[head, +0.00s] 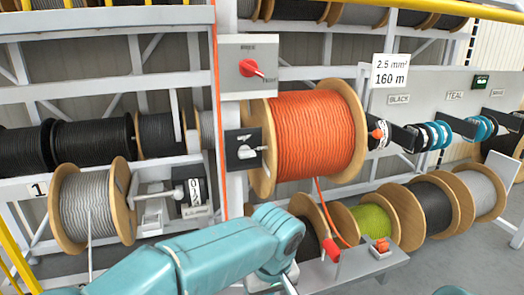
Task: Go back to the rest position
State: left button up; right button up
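My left arm, teal, reaches in from the bottom left and bends at a joint in front of the rack, below the orange cable reel (315,137). Its end runs down towards the bottom edge, and I cannot make out the fingers of the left gripper there. Only a small teal bit of my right arm shows at the bottom edge, right of centre; the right gripper is out of view. The orange reel hangs on the rack, with an orange cable running down from it to a small shelf (385,265).
A control box with a red switch (250,68) is above the orange reel. A grey reel (88,207) is at left. Green (372,222), black (432,205) and grey reels stand low at right. Teal and black coils hang on a panel (425,100). Grey floor (480,265) is clear at bottom right.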

pick_arm(q)
jog(key=s+a+f+m+g+h, duration=0.1)
jog(key=s+a+f+h, duration=0.15)
jog(key=f, duration=0.95)
jog(key=s+a+f+m+g+h, duration=0.1)
jog(key=s+a+f, duration=0.2)
jog(key=f, duration=0.8)
jog(key=s+a+f+h, duration=0.1)
jog(key=s+a+f, duration=0.6)
jog(key=s+f, duration=0.3)
jog(key=s, duration=0.3)
jog(key=shift+s+a+f+t, duration=0.2)
jog(key=shift+s+t, duration=0.1)
jog(key=shift+s, duration=0.1)
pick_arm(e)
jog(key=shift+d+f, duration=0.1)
pick_arm(q)
jog(key=shift+s, duration=0.1)
jog(key=c, duration=0.5)
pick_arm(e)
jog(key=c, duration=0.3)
pick_arm(q)
jog(key=shift+o, duration=0.2)
jog(key=shift+d, duration=0.15)
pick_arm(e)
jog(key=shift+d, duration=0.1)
